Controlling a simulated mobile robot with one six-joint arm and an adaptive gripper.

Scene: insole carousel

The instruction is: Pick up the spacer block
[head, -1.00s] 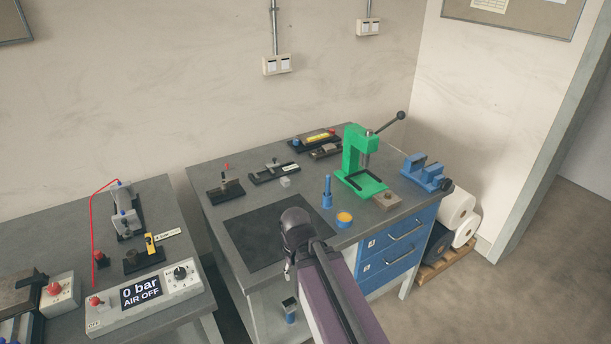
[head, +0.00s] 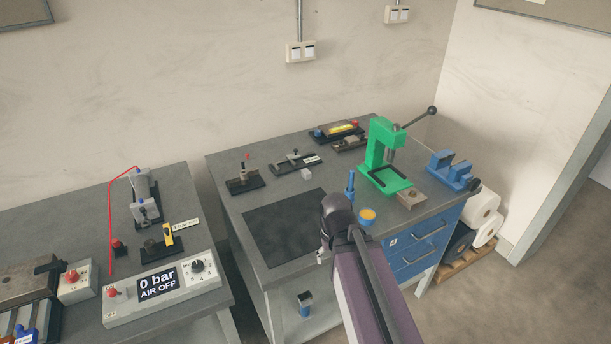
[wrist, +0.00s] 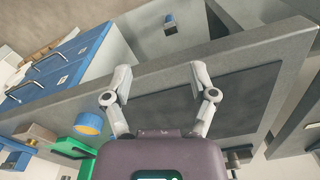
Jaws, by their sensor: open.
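A small pale grey block (head: 306,174) sits on the right-hand bench (head: 228,195), behind the dark mat (head: 285,228); it looks like the spacer block. A tan block (head: 411,198) lies by the front of the green press. I cannot make out the small pale block in the wrist view. My gripper (wrist: 160,82) is open and empty, its two fingers spread above the front of the bench and the mat. In the head view my arm hides most of the gripper, which is in front of the pale block and apart from it.
A blue upright tool (head: 350,185) and a yellow-topped blue cup (head: 367,216) stand right of the mat. The green press (head: 380,150) and blue vise (head: 452,168) are farther right. Toggle clamps (head: 294,160) stand behind. The mat looks clear.

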